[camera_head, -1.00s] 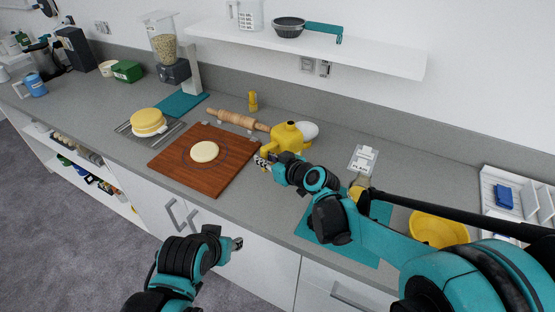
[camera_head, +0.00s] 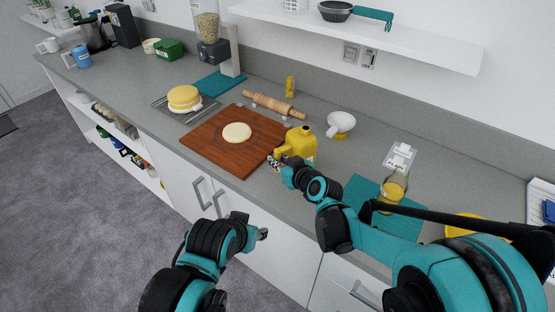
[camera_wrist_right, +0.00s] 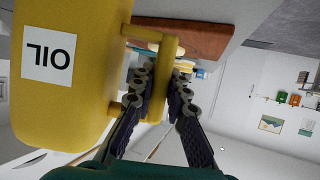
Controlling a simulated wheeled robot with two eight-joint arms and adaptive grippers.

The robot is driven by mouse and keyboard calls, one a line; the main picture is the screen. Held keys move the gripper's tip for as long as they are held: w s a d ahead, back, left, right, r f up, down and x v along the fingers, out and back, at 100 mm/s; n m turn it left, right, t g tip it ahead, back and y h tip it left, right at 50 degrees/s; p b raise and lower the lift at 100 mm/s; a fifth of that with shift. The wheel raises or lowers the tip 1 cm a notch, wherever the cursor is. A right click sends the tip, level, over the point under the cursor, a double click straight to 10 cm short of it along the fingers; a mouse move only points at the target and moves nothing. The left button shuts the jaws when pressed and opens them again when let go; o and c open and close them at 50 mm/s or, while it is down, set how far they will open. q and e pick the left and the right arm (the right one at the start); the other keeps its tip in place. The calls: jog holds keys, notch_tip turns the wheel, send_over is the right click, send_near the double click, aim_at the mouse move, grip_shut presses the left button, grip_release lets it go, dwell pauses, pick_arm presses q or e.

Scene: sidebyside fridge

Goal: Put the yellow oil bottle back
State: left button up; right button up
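The yellow oil bottle (camera_head: 300,145) is upright near the right corner of the wooden board, at the counter's front side. My right gripper (camera_head: 275,162) is at its handle, on the bottle's left side. In the right wrist view, the bottle (camera_wrist_right: 65,115) fills the left, its OIL label upside down. There the right gripper's fingers (camera_wrist_right: 165,65) close around the handle (camera_wrist_right: 165,85), one on each side. Whether the bottle's base touches the counter is not clear. My left gripper (camera_head: 263,234) is empty in front of the cabinet doors; its finger opening is too small to judge.
A white funnel-like piece (camera_head: 340,122) stands behind the bottle. A shelf (camera_head: 400,40) overhangs the back.

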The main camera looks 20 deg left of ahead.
jog(key=o, duration=0.4)
jog(key=shift+f, duration=0.1)
jog(key=s+d+r+m+h+p, duration=0.25)
jog(key=s+d, duration=0.35)
jog(key=d, duration=0.3)
jog(key=s+d+r+m+h+p, duration=0.1)
jog(key=s+d+r, duration=0.3)
jog(key=d, duration=0.6)
jog(key=s+d+f+m+g+h, duration=0.1)
jog(key=s+d+h, duration=0.1)
jog(key=s+d, duration=0.3)
jog(key=s+d+f+m+h, duration=0.1)
jog(key=s+d+m+h, duration=0.1)
jog(key=s+d, duration=0.3)
jog(key=s+d+f+m+g+h, duration=0.1)
jog(key=s+d+f+m+h, duration=0.1)
jog(key=s+d, duration=0.2)
jog(key=shift+s+d+m+g, duration=0.15)
jog(key=shift+s+d, duration=0.05)
jog(key=shift+d, duration=0.55)
jog(key=shift+s+d+m+g, duration=0.1)
jog(key=shift+s+d+g, duration=0.1)
jog(key=shift+d, duration=0.5)
